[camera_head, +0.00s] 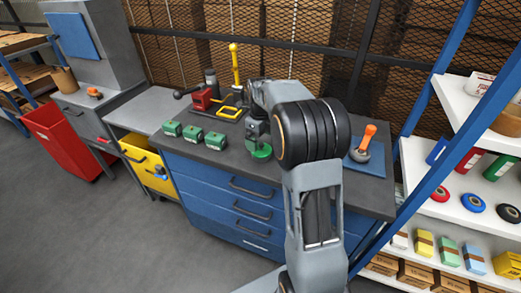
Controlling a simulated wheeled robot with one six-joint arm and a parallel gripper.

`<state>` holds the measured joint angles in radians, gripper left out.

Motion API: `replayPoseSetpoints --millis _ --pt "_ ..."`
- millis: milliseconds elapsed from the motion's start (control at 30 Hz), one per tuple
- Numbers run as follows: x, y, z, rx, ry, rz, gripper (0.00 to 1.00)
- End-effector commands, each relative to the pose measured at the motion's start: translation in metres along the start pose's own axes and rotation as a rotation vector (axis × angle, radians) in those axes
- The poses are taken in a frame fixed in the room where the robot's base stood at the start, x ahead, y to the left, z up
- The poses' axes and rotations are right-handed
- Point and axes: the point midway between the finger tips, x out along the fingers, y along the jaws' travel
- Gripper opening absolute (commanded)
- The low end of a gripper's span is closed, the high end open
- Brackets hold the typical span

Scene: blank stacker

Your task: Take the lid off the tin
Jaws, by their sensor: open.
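A low round green object (262,152), perhaps the tin or its lid, sits near the front edge of the dark worktop (280,168). My gripper (259,141) points down right over it, and its fingers are small and partly merged with the arm in this view. I cannot tell whether the fingers touch the green object. No separate lid can be made out. My arm hides the worktop to the right of the green object.
Three green boxes (193,134) stand left of my gripper. Behind them are a red device (203,98) and a yellow-handled lever (234,62). Stocked shelves (470,215) stand farther right.

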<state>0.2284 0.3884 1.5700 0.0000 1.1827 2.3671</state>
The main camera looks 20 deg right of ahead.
Motion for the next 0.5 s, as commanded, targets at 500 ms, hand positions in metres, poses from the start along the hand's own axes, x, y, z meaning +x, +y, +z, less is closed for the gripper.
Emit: replayPoseSetpoints --millis 500 --pt "0.039 -0.001 0.0 0.0 0.001 0.001 1.0"
